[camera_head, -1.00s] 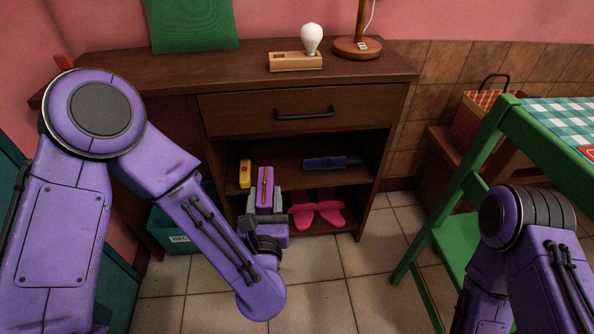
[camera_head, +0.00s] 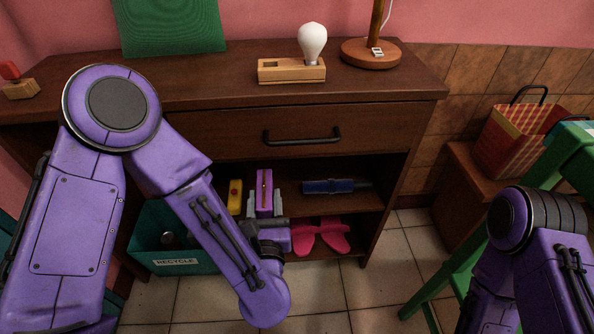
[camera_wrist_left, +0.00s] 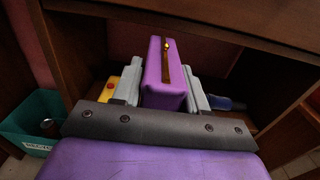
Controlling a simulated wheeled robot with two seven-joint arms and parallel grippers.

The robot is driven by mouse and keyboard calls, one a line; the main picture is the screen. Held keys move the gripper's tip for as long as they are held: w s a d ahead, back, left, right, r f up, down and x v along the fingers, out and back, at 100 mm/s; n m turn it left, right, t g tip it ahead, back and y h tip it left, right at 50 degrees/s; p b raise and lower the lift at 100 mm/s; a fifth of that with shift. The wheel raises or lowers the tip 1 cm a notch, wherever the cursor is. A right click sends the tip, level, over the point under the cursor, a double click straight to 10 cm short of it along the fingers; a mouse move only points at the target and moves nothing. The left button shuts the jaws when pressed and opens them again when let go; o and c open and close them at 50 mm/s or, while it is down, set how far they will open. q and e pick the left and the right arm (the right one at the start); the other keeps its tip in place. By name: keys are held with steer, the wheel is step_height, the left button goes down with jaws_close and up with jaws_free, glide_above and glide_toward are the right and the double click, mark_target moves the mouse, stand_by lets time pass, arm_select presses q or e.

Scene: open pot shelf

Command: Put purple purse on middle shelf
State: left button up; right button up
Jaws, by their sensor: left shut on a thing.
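The purple purse (camera_head: 264,194) is a boxy purple case with a brown strip and a gold clasp. My left gripper (camera_head: 265,206) is shut on it, one grey finger on each side. In the left wrist view the purse (camera_wrist_left: 165,82) stands upright between the fingers, in front of the cabinet opening. The middle shelf (camera_head: 290,205) is the board below the drawer. I cannot tell whether the purse touches it. My right arm shows at the right edge of the head view, but its gripper is out of view.
A yellow object (camera_head: 235,197) is left of the purse and a dark blue cylinder (camera_head: 330,186) lies right of it on the middle shelf. Pink footwear (camera_head: 320,236) lies on the bottom shelf. A teal recycle bin (camera_head: 175,262) stands left, a green stool (camera_head: 450,270) right.

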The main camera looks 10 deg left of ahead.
arm_select(q)
steer(key=w+f+b, duration=0.1)
steer(key=w+f, duration=0.2)
steer(key=w, duration=0.1)
steer(key=w+a+f+b, duration=0.1)
steer(key=w+f, duration=0.2)
steer(key=w, duration=0.1)
steer(key=w+a+f+b, duration=0.1)
steer(key=w+f, duration=0.2)
steer(key=w, duration=0.1)
steer(key=shift+w+a, duration=0.25)
steer(key=shift+w, duration=0.15)
steer(key=f, duration=0.2)
steer(key=f+b, duration=0.1)
steer(key=f, duration=0.1)
steer(key=shift+w, duration=0.4)
steer(key=shift+r, duration=0.1)
steer(key=shift+b, duration=0.3)
steer(key=o, duration=1.2)
steer(key=shift+o, duration=0.2)
